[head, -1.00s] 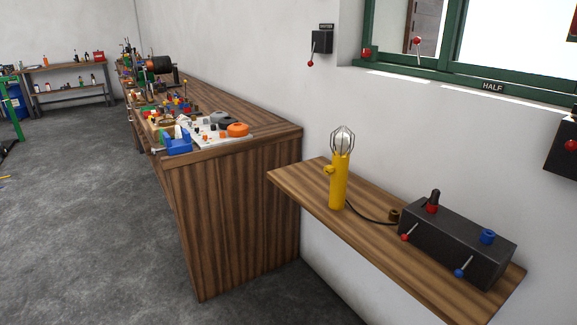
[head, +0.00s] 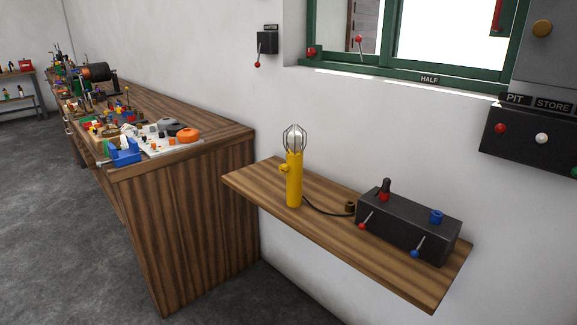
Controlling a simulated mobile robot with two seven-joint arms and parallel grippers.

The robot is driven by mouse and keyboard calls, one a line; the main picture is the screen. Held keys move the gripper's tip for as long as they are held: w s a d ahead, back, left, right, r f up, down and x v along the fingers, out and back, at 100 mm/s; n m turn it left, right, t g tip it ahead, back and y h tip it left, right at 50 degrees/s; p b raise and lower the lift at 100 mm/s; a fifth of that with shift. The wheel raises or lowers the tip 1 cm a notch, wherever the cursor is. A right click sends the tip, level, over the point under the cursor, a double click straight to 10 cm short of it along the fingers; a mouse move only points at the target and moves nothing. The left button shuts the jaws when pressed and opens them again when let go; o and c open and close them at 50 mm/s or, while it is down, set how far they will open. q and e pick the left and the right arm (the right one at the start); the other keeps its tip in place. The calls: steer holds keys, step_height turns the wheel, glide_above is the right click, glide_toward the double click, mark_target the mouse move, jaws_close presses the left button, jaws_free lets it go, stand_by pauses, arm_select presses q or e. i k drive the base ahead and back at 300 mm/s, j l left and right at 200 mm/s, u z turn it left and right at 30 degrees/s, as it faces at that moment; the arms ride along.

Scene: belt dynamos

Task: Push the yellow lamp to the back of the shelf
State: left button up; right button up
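The yellow lamp (head: 294,180) stands upright on the wooden wall shelf (head: 330,228), left of the shelf's middle. It has a wire cage (head: 294,138) around its bulb at the top and a yellow knob on its left side. A dark cord runs from its base to the right along the shelf. Bare shelf shows around its base. Neither of my grippers is in view.
A black control box (head: 408,222) with small levers and knobs sits on the shelf's right part. A wooden workbench (head: 200,215) with many small parts stands to the left. A green window frame (head: 400,72) and switch boxes are on the wall above.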

mark_target(294, 139)
steer(key=i+j, duration=0.2)
steer(key=j, duration=0.15)
steer(key=i+j+z, duration=0.1)
steer(key=i+j, duration=0.15)
steer(key=i+j+z, duration=0.1)
steer(key=j, duration=0.4)
steer(key=i+j, duration=0.3)
steer(key=i+j+z, duration=0.1)
steer(key=j, duration=0.4)
steer(key=i, duration=0.1)
